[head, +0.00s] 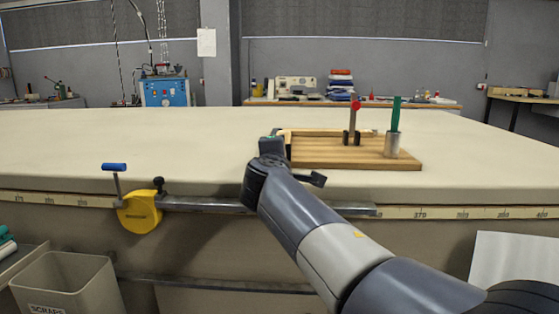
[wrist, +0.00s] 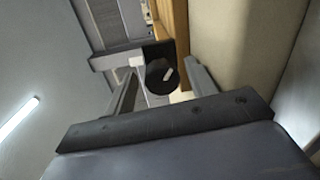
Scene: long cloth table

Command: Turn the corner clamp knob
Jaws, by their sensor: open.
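The corner clamp knob (wrist: 161,76) is a round black knob with a white mark on its face, seen in the wrist view. It sits against a grey metal clamp part beside a wooden strip (wrist: 174,22). My gripper (wrist: 160,84) is open, with one finger on each side of the knob; I cannot tell whether either finger touches it. In the head view my gripper (head: 271,146) is at the left end of a wooden board (head: 345,160) on the table. The knob is hidden there behind my gripper and wrist.
The board carries a red-topped lever (head: 354,118) and a green rod in a metal cup (head: 392,145). A yellow device with a blue handle (head: 139,212) hangs at the table's front edge. The cloth table (head: 90,150) is clear left of the board.

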